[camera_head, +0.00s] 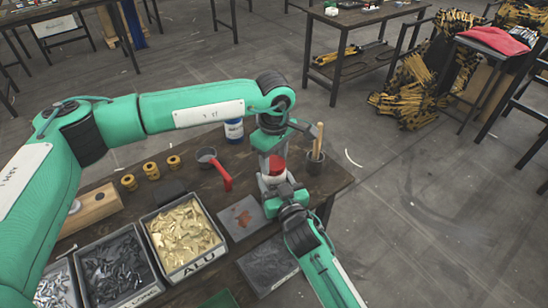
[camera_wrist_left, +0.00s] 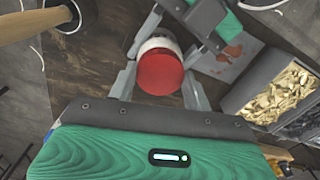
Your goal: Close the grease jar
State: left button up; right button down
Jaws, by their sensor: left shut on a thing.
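My left gripper (camera_head: 277,163) reaches down over the table and is shut on a red lid (camera_wrist_left: 160,72), with one finger on each side of it. The lid also shows in the head view (camera_head: 276,165). The white grease jar (camera_wrist_left: 158,43) is directly under the lid, and only a part of its side shows. Whether the lid is seated or turned tight cannot be seen. My right gripper (camera_head: 272,190) comes in from the lower right, with its grey fingers around the jar below the lid. The jar's lower part is hidden by it.
A cup with wooden handles (camera_head: 315,160) stands close right of the jar. A red-handled pot (camera_head: 212,160), a blue-and-white can (camera_head: 234,131) and several brass parts (camera_head: 151,170) are to the left. Bins of metal parts (camera_head: 187,237) and grey plates (camera_head: 267,266) fill the front.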

pick_arm(q)
jog(key=m, duration=0.2)
jog(key=shift+m, duration=0.3)
jog(key=o, duration=1.1)
jog(key=shift+o, duration=0.2)
jog(key=shift+r, duration=0.1)
notch_tip(320, 180, up, 12)
pick_arm(e)
jog(key=shift+c, duration=2.1)
grip_release()
